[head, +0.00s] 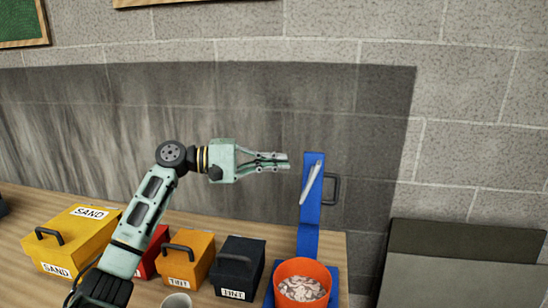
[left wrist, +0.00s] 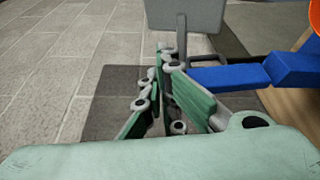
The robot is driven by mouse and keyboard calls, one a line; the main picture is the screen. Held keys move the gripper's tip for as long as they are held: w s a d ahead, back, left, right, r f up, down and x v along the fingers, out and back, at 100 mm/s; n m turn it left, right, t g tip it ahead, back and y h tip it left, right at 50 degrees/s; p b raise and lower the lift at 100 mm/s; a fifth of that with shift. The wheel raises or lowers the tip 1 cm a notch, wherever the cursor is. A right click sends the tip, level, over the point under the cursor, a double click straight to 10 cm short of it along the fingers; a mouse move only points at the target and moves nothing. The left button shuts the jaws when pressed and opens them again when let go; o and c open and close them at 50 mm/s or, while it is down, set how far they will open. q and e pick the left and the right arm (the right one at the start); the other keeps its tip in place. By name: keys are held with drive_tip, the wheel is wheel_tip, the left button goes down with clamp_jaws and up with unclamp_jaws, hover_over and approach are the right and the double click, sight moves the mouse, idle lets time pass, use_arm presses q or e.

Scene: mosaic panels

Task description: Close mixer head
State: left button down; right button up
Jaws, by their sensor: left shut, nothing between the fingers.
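The blue mixer (head: 308,240) stands at the right end of the wooden table. Its head (head: 311,178) is tilted up, close to upright, with a pale grey rod on its face and a dark handle (head: 331,189) on its right side. An orange bowl (head: 302,284) with mottled contents sits on the mixer's base. My left gripper (head: 286,160) is shut and empty, just left of the top of the raised head, with a small gap. In the left wrist view its fingers (left wrist: 175,90) are together and the blue mixer (left wrist: 230,76) lies to the right. My right gripper is not seen.
Yellow boxes marked SAND (head: 70,240), an orange box (head: 188,257) and a dark box (head: 238,268) marked TINT, and a red box stand left of the mixer. A white cup (head: 176,300) is at the front. The block wall is behind; grey panels lean at right.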

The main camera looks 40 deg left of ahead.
sight(305, 160)
use_arm(q)
drive_tip(key=p+x, duration=0.2)
drive_tip(key=x, duration=0.5)
drive_tip(key=shift+d+p, duration=0.15)
drive_tip(key=shift+p, duration=0.2)
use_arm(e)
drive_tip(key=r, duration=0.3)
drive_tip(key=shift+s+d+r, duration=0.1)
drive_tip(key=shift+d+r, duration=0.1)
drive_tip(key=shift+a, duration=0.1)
